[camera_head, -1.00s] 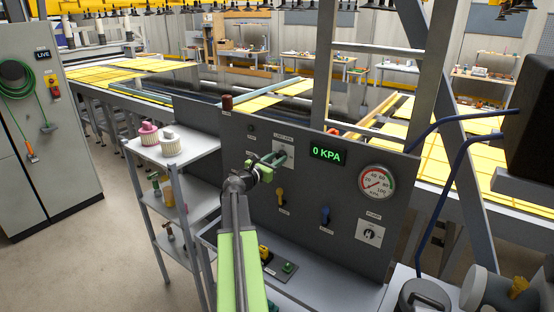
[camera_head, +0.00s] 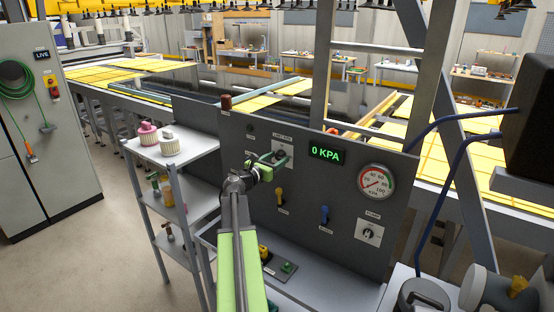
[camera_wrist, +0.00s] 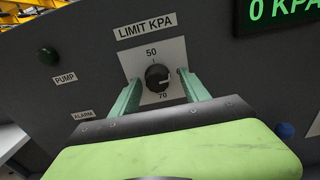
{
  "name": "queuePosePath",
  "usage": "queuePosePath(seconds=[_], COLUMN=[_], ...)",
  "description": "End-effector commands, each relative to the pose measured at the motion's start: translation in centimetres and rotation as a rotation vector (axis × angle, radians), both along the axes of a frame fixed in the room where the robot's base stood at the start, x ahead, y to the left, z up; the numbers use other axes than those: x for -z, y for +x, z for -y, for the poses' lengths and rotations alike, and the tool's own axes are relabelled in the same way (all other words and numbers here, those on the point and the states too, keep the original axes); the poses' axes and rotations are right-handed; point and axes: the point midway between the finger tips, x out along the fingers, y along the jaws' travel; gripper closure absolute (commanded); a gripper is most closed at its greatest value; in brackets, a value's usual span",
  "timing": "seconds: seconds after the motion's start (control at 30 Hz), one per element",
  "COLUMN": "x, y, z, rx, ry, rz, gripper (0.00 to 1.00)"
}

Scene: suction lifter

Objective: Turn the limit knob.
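The limit knob (camera_wrist: 158,77) is a black round knob with a pale pointer mark, on a white plate (camera_wrist: 150,56) under a "LIMIT KPA" label, with 50 above and 70 below. In the wrist view my gripper (camera_wrist: 160,85) is open, its two green fingers on either side of the knob with gaps between them and the knob. The pointer mark is toward the right. In the head view my gripper (camera_head: 280,160) is at the plate and mostly hides the knob. The display (camera_head: 326,154) reads 0 KPA.
A grey shelf (camera_head: 175,155) with pink and white knobbed items stands to the left.

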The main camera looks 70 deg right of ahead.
Motion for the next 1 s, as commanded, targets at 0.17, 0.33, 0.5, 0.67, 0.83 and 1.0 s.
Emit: queuePosePath(seconds=[0.17,0.33,0.5,0.67,0.83,1.0], x=[-0.1,-0.1,-0.1,-0.1,-0.1,0.0], y=[0.1,0.5,1.5,2.7,3.7,4.3], z=[0.0,-1.6,-6.0,-10.4,-14.3,-16.4], rx=[-0.003,-0.005,-0.007,-0.007,-0.006,-0.003], ry=[-0.001,-0.001,-0.001,-0.001,-0.001,-0.001], rz=[-0.001,-0.001,-0.001,-0.001,-0.001,-0.001], gripper=[0.46,0.46,0.46,0.46,0.46,0.46])
